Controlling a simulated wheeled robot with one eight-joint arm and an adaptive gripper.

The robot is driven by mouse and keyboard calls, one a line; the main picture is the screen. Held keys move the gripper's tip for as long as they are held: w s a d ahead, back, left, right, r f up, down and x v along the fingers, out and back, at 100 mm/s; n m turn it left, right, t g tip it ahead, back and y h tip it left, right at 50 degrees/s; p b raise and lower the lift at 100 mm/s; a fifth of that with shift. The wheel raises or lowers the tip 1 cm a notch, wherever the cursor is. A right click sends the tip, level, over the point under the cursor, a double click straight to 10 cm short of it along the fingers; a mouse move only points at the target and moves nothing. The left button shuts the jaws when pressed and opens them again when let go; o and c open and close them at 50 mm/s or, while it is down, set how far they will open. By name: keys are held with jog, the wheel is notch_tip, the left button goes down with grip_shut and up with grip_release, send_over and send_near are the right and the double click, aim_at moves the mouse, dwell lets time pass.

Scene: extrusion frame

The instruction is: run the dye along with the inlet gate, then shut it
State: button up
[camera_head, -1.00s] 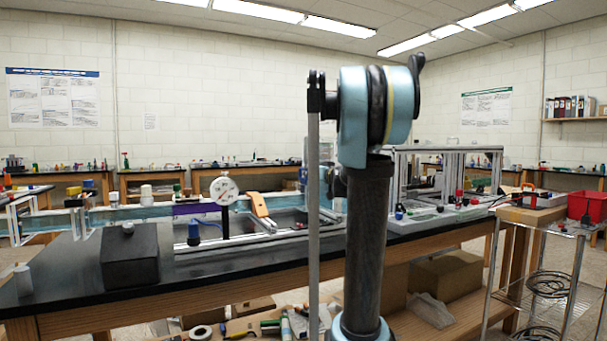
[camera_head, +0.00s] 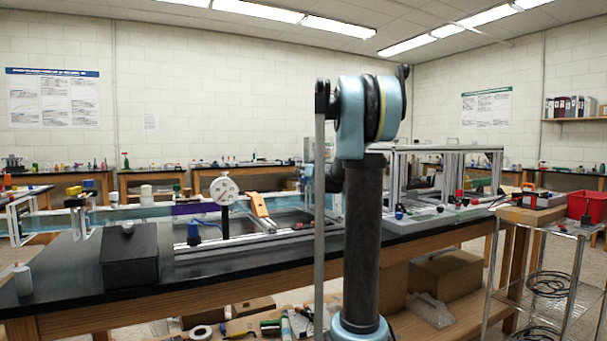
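A long clear channel with pale blue water (camera_head: 125,213) runs along the bench on the left. A purple stretch (camera_head: 195,209) shows in it; I cannot tell whether this is dye in the water or a coloured part. A round white dial (camera_head: 224,190) on a dark post stands in front of the channel, beside a tilted orange-brown piece (camera_head: 259,204). I cannot make out which part is the inlet gate. My arm stands upright at the centre and hides part of the bench behind it. My gripper does not show.
A black box (camera_head: 130,260) and a small white bottle (camera_head: 22,280) stand on the black bench top (camera_head: 70,275). An aluminium frame (camera_head: 445,165) stands right of my arm. A wire cart (camera_head: 545,260) with a red bin (camera_head: 587,205) is at the right.

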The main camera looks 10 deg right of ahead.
grip_shut()
jog(key=shift+f, duration=0.1)
jog(key=shift+s+f, duration=0.1)
jog(key=shift+f, duration=0.8)
jog(key=shift+o, duration=0.3)
grip_release()
jog(key=shift+f, duration=0.1)
jog(key=shift+s+d, duration=0.1)
jog(key=shift+s, duration=0.05)
jog(key=v, duration=1.1)
jog(key=shift+s, duration=0.2)
